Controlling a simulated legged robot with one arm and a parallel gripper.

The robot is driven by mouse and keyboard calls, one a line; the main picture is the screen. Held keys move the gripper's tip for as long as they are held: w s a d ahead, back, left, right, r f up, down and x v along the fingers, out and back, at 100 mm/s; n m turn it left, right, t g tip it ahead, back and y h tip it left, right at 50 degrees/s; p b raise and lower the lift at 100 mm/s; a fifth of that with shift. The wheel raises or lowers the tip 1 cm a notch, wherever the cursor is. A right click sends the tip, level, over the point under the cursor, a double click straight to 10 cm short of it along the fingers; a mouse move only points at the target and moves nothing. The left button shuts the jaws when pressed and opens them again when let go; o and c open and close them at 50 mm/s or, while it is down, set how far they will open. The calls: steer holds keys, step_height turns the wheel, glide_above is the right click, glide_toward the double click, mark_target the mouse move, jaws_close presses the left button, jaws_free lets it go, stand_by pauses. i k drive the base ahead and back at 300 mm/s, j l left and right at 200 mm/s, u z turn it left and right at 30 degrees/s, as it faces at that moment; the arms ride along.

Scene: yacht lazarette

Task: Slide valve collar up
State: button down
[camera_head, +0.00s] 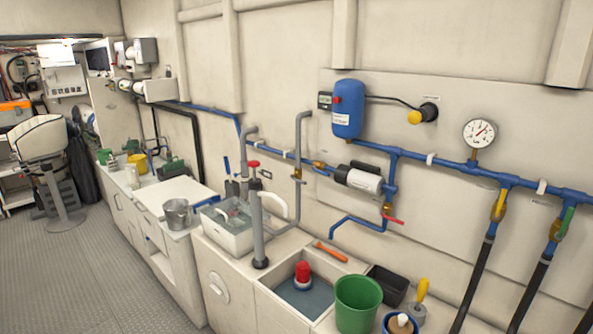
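Several valves show on the wall's blue pipes, and I cannot tell which carries the collar. A valve with a yellow handle (499,205) and one with a green handle (562,224) hang at the right, each above a black hose. A valve with a red lever (393,219) sits below the white pump. A small brass fitting (318,165) is on the pipe left of the pump. A grey upright pipe (299,150) has a band partway up. My gripper is not in view.
A blue tank (347,110) and a pressure gauge (479,132) are on the wall. The counter below holds a sink (264,291), a green bucket (358,302), a black bin (387,285) and an orange-handled tool (330,252). Open grey floor (70,270) lies at left.

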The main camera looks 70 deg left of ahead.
mark_target(243, 172)
steer(key=u, duration=2.85)
steer(key=i+j, duration=0.35)
steer(key=i, duration=0.2)
steer(key=i+j, duration=0.3)
steer(key=i, duration=0.25)
steer(key=i+j, duration=0.35)
steer(key=i, duration=0.2)
steer(key=i+j+z, duration=0.1)
steer(key=i+j, duration=0.25)
steer(key=i, duration=0.2)
steer(key=i+j, duration=0.35)
steer(key=i, duration=0.2)
